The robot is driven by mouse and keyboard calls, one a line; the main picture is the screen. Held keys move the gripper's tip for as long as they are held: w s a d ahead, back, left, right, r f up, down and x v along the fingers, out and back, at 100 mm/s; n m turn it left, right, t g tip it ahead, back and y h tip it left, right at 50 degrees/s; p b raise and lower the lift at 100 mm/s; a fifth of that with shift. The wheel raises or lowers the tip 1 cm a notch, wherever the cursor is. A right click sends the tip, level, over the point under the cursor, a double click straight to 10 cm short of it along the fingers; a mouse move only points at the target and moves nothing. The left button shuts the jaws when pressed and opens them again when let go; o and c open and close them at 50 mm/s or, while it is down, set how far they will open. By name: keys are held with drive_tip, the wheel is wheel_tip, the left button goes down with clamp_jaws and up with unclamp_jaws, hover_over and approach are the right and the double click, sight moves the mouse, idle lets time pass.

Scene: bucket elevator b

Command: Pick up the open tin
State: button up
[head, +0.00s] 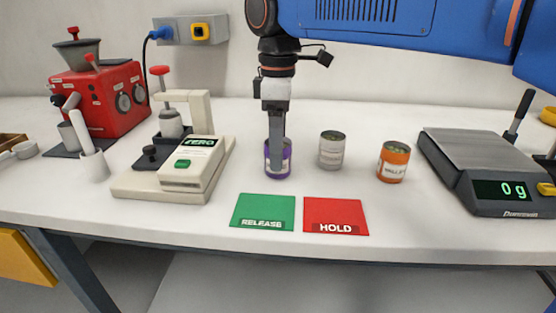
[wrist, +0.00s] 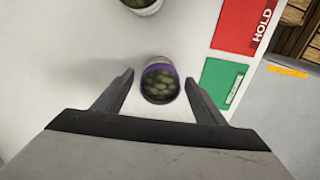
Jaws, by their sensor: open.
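A purple tin (head: 286,161) with a white label stands upright on the white bench, partly hidden behind my gripper (head: 277,160). In the wrist view the purple tin (wrist: 160,84) shows an open top with greenish lumps inside. My gripper (wrist: 159,77) is open, with one finger on each side of this tin and visible gaps on both sides. Nothing is held. A grey-white tin (head: 332,151) stands to its right and shows in part at the top of the wrist view (wrist: 143,5). An orange tin (head: 393,162) stands further right.
A green RELEASE mat (head: 263,211) and a red HOLD mat (head: 336,216) lie at the bench's front edge. A beige device with a ZERO display (head: 190,165) and a red grinder (head: 103,95) are left. A scale (head: 480,165) reading 0 g is right.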

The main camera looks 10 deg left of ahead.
drive_tip(key=shift+f, duration=0.8)
drive_tip(key=c, duration=1.6)
drive_tip(key=shift+r, duration=0.1)
